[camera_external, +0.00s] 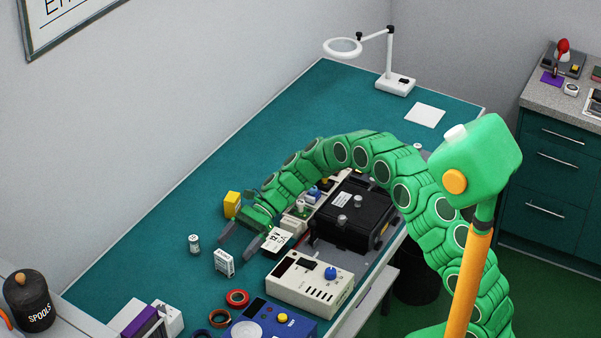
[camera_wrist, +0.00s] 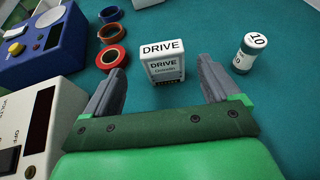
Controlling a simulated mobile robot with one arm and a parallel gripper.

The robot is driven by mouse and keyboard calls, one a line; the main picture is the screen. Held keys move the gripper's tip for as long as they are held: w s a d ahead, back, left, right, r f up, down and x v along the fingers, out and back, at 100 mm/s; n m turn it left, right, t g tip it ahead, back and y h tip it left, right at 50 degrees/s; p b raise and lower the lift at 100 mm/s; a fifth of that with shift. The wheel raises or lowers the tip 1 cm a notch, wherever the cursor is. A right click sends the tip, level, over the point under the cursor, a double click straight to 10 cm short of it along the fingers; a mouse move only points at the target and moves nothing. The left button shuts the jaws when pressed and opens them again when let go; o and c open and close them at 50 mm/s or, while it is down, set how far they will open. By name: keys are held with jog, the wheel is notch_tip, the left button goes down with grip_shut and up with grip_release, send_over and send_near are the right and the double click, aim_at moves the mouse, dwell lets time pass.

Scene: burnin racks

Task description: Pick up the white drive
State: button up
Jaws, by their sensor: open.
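The white drive (camera_external: 224,262) stands upright on the teal bench mat in the external view, just in front of my gripper (camera_external: 243,241). In the wrist view the drive (camera_wrist: 163,62) shows its face lettered "DRIVE", beyond and between the two grey fingertips. My gripper (camera_wrist: 160,72) is open and empty, with one finger on each side of the drive's line. I cannot tell how high the fingers are above the mat.
A small white cylinder marked 10 (camera_wrist: 250,52) stands right of the drive. Red tape (camera_wrist: 111,58) and other rolls lie left, beside a blue instrument (camera_wrist: 42,42) and a cream meter (camera_wrist: 38,130). A yellow block (camera_external: 232,204) stands behind my gripper. Bare mat surrounds the drive.

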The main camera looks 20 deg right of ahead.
aim_at(224, 259)
jog(key=shift+x, duration=3.05)
jog(key=shift+w+a, duration=0.1)
jog(key=shift+w, duration=0.1)
jog(key=c, duration=1.1)
